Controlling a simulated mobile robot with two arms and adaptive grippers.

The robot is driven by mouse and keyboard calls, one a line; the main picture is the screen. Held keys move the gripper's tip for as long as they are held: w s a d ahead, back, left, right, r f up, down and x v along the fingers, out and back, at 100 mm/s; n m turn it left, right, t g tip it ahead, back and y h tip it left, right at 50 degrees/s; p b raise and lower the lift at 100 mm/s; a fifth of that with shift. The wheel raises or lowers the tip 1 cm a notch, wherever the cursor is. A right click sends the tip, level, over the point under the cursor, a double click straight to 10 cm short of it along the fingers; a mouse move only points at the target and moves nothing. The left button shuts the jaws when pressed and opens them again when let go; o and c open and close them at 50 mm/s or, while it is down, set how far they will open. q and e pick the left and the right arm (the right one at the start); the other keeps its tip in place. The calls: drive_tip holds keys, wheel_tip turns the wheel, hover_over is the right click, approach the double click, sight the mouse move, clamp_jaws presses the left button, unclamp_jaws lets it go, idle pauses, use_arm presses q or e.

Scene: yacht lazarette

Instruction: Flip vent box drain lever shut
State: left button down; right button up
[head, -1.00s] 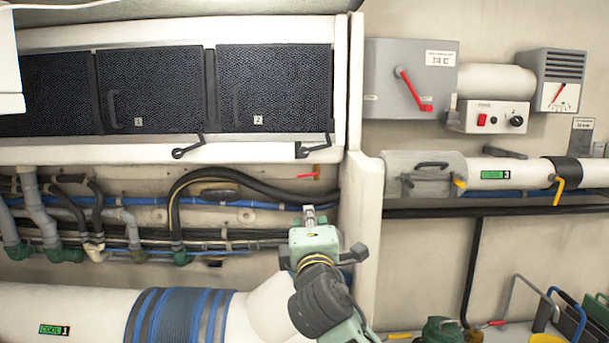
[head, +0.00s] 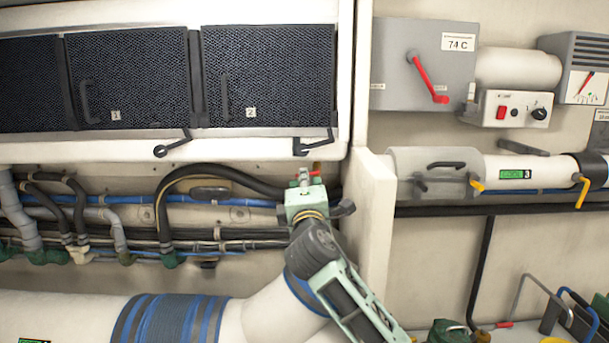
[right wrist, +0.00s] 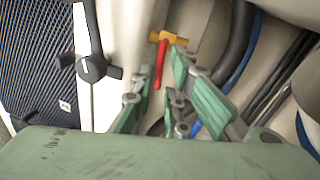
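The drain lever (right wrist: 160,63) is a small red handle on a yellow valve body (right wrist: 168,38), below the vent box (head: 270,80). In the right wrist view the handle hangs down from the valve. In the head view only a bit of the red lever (head: 316,168) shows, behind my right gripper. My right gripper (head: 305,177) reaches up under the vent box's right end. In the right wrist view the gripper (right wrist: 157,84) is open, and the red handle shows between its fingers. I cannot tell whether they touch it. My left gripper is not in view.
Black hoses and blue pipes (head: 130,198) run beside the gripper under the box. A black latch (head: 315,147) sits just above it, and a pale partition (head: 372,220) stands close on its right. A thick white duct (head: 60,310) lies below.

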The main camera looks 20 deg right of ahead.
drive_tip(key=shift+w+r, duration=0.1)
drive_tip(key=shift+w, duration=0.15)
drive_tip(key=shift+d, duration=0.1)
drive_tip(key=c, duration=0.3)
clamp_jaws()
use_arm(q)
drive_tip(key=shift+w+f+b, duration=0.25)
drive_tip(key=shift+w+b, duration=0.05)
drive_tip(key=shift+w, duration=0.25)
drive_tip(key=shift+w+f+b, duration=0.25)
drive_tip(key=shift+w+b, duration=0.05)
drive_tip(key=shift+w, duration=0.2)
use_arm(e)
drive_tip(key=shift+r+m, duration=0.25)
drive_tip(key=shift+m, duration=0.75)
drive_tip(key=shift+o, duration=1.5)
unclamp_jaws()
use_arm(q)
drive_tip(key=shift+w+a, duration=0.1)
